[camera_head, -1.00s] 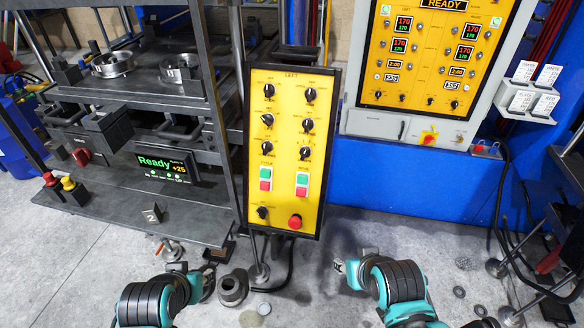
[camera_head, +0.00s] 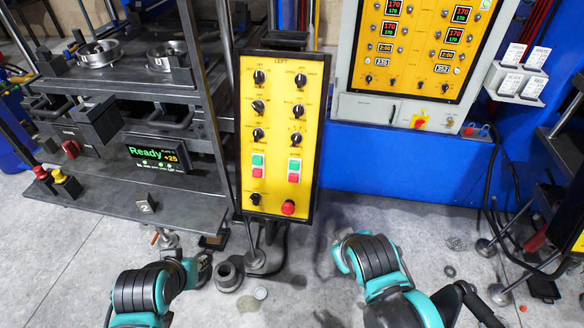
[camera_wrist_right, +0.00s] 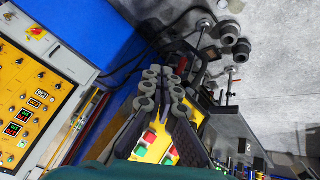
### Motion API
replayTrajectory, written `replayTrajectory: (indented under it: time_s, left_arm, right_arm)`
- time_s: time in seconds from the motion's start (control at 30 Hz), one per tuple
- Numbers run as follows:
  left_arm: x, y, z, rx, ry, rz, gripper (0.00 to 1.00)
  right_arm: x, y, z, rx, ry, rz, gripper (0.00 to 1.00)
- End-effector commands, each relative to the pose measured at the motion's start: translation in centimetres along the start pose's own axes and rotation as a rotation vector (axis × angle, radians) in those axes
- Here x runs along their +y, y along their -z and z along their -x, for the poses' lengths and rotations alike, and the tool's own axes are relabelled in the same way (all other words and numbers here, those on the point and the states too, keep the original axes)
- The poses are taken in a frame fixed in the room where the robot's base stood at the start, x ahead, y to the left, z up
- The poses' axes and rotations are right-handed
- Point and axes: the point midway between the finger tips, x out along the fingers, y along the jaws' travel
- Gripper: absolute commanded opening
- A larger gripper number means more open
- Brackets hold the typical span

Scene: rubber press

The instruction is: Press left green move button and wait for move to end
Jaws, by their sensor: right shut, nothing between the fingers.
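The yellow control panel marked LEFT (camera_head: 279,105) stands upright in the middle of the head view. Its lower part has two green buttons, a left one (camera_head: 257,161) and a right one (camera_head: 294,165), each above a red one; their small labels are hard to read. The panel also shows in the right wrist view (camera_wrist_right: 189,123), partly behind the fingers. My right gripper (camera_head: 337,258) is shut and empty, low and right of the panel, apart from the buttons. It also shows in the wrist view (camera_wrist_right: 163,74). My left gripper (camera_head: 204,266) is low and left of the panel, its jaws unclear.
The press (camera_head: 110,85) stands left, its display (camera_head: 157,153) reading Ready and +25. A red emergency button (camera_head: 288,208) sits low on the panel. A grey cabinet (camera_head: 360,108) stands behind to the right. Dark cylindrical parts (camera_head: 228,275) lie on the floor.

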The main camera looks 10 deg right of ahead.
Motion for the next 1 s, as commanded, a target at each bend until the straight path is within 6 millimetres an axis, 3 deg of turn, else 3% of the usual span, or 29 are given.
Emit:
replayTrajectory:
  time_s: [0.3, 0.5, 0.7, 1.0]
  left_arm:
    - [0.0, 2.1, 2.9, 0.0, 0.0, 0.0, 0.3]
    - [0.0, 3.0, 4.2, 0.0, 0.0, 0.0, 0.3]
    - [0.0, 3.5, 4.8, 0.0, 0.0, 0.0, 0.3]
    - [0.0, 3.5, 4.9, 0.0, 0.0, 0.0, 0.3]
  right_arm:
    - [-2.2, 6.8, 1.4, -0.107, -0.249, 1.293, 0.0]
    - [-5.0, 12.1, 4.1, -0.228, -0.489, 1.978, 0.0]
    - [-7.5, 15.2, 6.6, -0.352, -0.682, 2.341, 0.0]
    - [-8.2, 15.9, 7.4, -0.404, -0.744, 2.437, 0.0]
